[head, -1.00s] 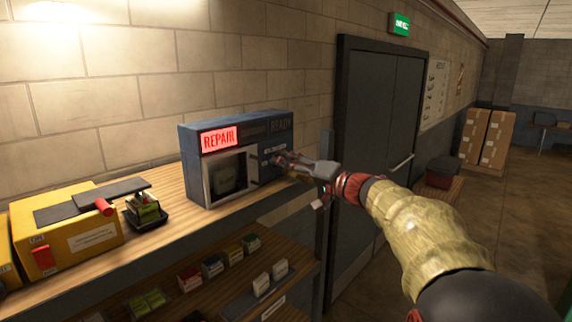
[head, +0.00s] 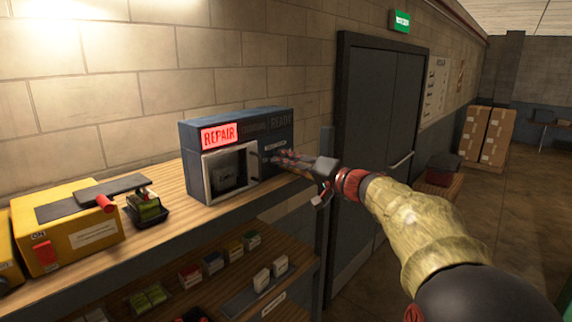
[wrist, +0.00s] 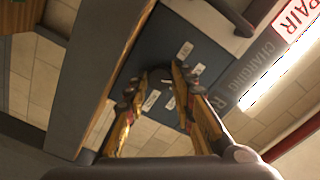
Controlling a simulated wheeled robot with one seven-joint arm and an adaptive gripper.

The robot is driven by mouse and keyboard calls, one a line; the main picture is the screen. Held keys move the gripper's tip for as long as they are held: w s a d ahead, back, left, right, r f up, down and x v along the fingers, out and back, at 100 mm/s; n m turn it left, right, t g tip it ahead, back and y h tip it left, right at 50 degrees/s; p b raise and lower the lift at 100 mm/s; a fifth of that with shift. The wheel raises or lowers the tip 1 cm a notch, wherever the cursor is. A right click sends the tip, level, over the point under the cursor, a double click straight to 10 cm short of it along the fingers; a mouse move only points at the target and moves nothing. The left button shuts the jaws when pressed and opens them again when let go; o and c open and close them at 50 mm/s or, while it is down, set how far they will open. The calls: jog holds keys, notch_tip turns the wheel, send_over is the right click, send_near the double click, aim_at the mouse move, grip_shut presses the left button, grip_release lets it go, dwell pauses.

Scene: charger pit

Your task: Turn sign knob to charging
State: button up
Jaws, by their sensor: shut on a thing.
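The blue sign box (head: 190,150) stands on the wooden shelf. Its REPAIR panel (head: 219,134) is lit red, while the charging panel (head: 254,127) and the READY panel (head: 281,122) are dark. In the wrist view, part of the REPAIR panel (wrist: 297,17) and the unlit CHARGING lettering (wrist: 255,62) show at the right. My gripper (head: 279,161) is at the box's right front face. Small white labels surround the knob.
A yellow unit (head: 70,225) with a red-tipped lever and a small dark holder (head: 147,208) stand left on the shelf (head: 170,212). A lower shelf holds small coloured boxes. A grey door (head: 375,130) is behind my arm.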

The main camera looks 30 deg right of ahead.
jog(key=shift+f+m+b, duration=0.15)
jog(key=shift+m+b, duration=0.15)
jog(key=shift+b, duration=0.2)
grip_shut()
jog(key=shift+m+b, duration=1)
jog(key=shift+b, duration=0.05)
jog(key=m+b, duration=0.2)
jog(key=m, duration=0.1)
jog(key=shift+m+b, duration=0.3)
jog(key=shift+m, duration=1.3)
jog(key=o, duration=1.1)
grip_release()
jog(key=shift+r, duration=0.2)
jog(key=shift+c, duration=0.2)
